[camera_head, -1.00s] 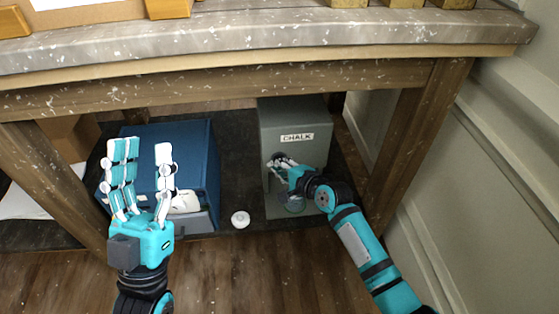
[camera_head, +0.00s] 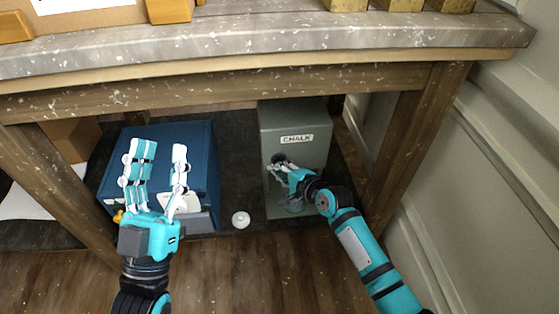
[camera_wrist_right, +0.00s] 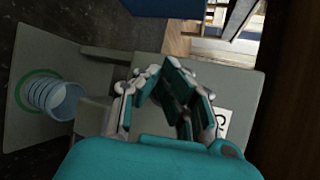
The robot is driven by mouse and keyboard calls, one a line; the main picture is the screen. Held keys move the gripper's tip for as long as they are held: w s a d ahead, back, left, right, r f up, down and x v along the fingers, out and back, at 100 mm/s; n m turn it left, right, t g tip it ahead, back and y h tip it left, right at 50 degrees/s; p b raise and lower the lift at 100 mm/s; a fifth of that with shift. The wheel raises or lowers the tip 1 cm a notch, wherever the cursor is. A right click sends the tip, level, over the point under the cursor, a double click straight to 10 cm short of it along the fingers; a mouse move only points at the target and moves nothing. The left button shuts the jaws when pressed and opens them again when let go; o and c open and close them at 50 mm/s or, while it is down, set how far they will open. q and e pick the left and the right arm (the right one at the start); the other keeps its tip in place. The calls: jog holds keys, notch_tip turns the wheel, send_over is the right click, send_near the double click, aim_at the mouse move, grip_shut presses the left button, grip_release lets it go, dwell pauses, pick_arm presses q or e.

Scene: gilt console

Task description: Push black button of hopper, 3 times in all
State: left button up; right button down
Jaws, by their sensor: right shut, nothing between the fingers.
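The hopper (camera_head: 310,120) is a grey-green box labelled CHALK under the table; its front also shows in the right wrist view (camera_wrist_right: 240,78). My right gripper (camera_head: 272,167) is shut and empty at the front of the hopper, below the label. In the right wrist view its fingers (camera_wrist_right: 160,75) come together in front of the hopper's face. The black button is mostly hidden behind the fingers; I cannot tell whether they touch it. My left gripper (camera_head: 160,165) is open and empty, in front of the blue box.
A ribbed cup (camera_wrist_right: 58,98) stands on a green ring on the hopper's base. A blue box (camera_head: 205,150) stands to the left, with a white round object (camera_head: 240,219) between. The table's edge (camera_head: 300,65) is above, and a wooden leg (camera_head: 415,130) is at right.

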pick_arm(q)
jog(key=shift+w+d+f+g+y+p, duration=0.1)
jog(key=shift+w+f+g+y+p, duration=0.2)
jog(key=shift+w+f+g, duration=0.75)
pick_arm(e)
jog(key=shift+s, duration=0.35)
pick_arm(q)
jog(key=shift+s+f, duration=0.1)
jog(key=shift+s, duration=0.05)
notch_tip(320, 180, down, 15)
jog(key=a+g+y+p, duration=0.2)
jog(key=g+y+p, duration=0.1)
jog(key=g, duration=0.6)
jog(key=shift+w+r+p, duration=0.2)
jog(key=shift+p, duration=0.1)
pick_arm(e)
jog(key=shift+s+d, duration=0.1)
jog(key=shift+s, duration=2.4)
